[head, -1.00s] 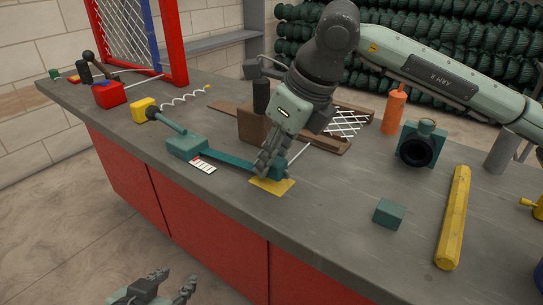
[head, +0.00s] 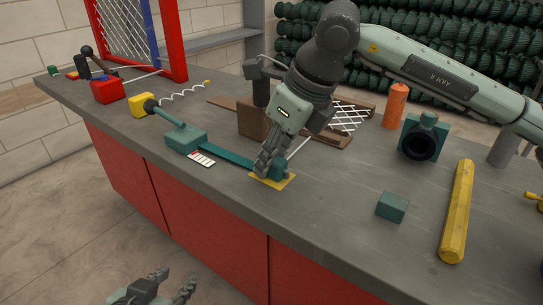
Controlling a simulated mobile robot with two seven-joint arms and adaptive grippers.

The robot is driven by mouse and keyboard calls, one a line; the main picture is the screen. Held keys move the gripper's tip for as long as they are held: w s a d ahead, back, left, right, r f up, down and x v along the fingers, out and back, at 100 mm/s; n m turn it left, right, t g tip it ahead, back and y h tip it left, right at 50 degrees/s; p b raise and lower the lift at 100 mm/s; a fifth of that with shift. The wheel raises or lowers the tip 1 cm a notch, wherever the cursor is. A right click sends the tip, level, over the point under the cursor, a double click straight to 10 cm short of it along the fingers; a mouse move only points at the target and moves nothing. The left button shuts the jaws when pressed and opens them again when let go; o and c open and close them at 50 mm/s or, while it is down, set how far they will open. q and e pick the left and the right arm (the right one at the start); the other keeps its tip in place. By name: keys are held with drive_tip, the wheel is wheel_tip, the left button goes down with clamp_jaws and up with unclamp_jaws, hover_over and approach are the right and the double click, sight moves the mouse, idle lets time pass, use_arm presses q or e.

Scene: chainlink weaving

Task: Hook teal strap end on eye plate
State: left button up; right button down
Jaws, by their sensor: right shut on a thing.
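The teal strap (head: 225,157) runs across the bench from a teal ratchet block (head: 185,138) with a dark-knobbed handle to my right gripper. My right gripper (head: 264,172) points down over the yellow eye plate (head: 284,182) and is shut on the strap's teal end. A teal piece shows just right of the fingers, low over the plate. The fingers hide most of the plate's middle, so I cannot tell whether the end touches the eye. My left gripper (head: 167,284) is below the bench front at the bottom edge, its fingers spread and empty.
A white marked card (head: 201,159) lies beside the ratchet. A teal cube (head: 392,206), a yellow bar (head: 457,212) and a teal block with a dark round opening (head: 423,137) stand to the right. Brown boards with mesh (head: 345,118) lie behind my gripper. Bench front between is clear.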

drive_tip(key=shift+f, duration=0.2)
drive_tip(key=c, duration=1.2)
unclamp_jaws()
drive_tip(key=shift+r, duration=0.1)
drive_tip(key=v, duration=1.2)
